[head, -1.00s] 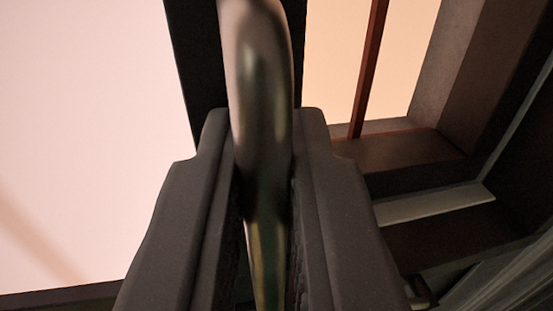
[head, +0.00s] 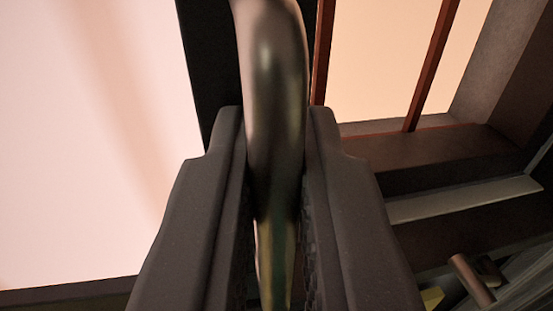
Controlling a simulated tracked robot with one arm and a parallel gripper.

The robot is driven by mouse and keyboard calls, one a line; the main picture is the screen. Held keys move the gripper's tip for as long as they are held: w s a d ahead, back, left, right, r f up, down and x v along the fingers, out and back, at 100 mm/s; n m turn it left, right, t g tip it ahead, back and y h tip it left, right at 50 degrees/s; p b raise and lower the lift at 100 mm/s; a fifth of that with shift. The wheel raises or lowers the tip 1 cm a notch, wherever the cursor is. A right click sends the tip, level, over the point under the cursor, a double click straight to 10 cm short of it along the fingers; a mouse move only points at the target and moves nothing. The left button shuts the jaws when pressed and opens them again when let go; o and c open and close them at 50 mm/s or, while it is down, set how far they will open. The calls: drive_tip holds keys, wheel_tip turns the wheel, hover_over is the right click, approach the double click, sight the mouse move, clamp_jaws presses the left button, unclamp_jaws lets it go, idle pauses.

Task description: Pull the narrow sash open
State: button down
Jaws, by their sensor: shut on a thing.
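A curved, shiny bronze-coloured handle (head: 277,90) runs down the middle of the head view. My gripper (head: 278,150) has its two dark jaws on either side of the handle and is shut on it. Behind the handle is the dark upright edge of the sash (head: 208,60), with a pale pinkish pane (head: 80,140) to its left. The lower part of the handle is partly hidden between the jaws.
To the right is a dark window frame (head: 430,160) with thin reddish bars (head: 432,65) before a peach-coloured background. A second bronze handle (head: 470,278) shows at the lower right. A small yellow patch lies beside it.

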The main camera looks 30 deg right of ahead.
drive_tip(key=c, duration=1.8)
unclamp_jaws()
drive_tip(key=shift+f, duration=0.1)
drive_tip(key=shift+c, duration=0.2)
drive_tip(key=shift+s+a, duration=0.1)
drive_tip(key=shift+s, duration=0.1)
drive_tip(key=shift+w, duration=0.1)
drive_tip(key=b+v, duration=0.6)
drive_tip(key=v, duration=0.7)
drive_tip(key=shift+s+a, duration=0.2)
drive_tip(key=shift+s, duration=0.15)
drive_tip(key=shift+f, duration=0.1)
drive_tip(key=s+a+f+n+y, duration=0.2)
drive_tip(key=a+f+y, duration=0.1)
drive_tip(key=f, duration=0.3)
drive_tip(key=s+a+f+n+y+b, duration=0.1)
drive_tip(key=s+a+f+n+y, duration=0.1)
drive_tip(key=f, duration=0.5)
drive_tip(key=s+a+f+n+y+b, duration=0.1)
drive_tip(key=s+a+f+n+y, duration=0.1)
drive_tip(key=s+a+f+y, duration=0.2)
wheel_tip(320, 180, down, 3)
drive_tip(key=shift+a+f+n+y, duration=0.2)
drive_tip(key=shift+a+n+y, duration=0.2)
drive_tip(key=shift+y, duration=0.1)
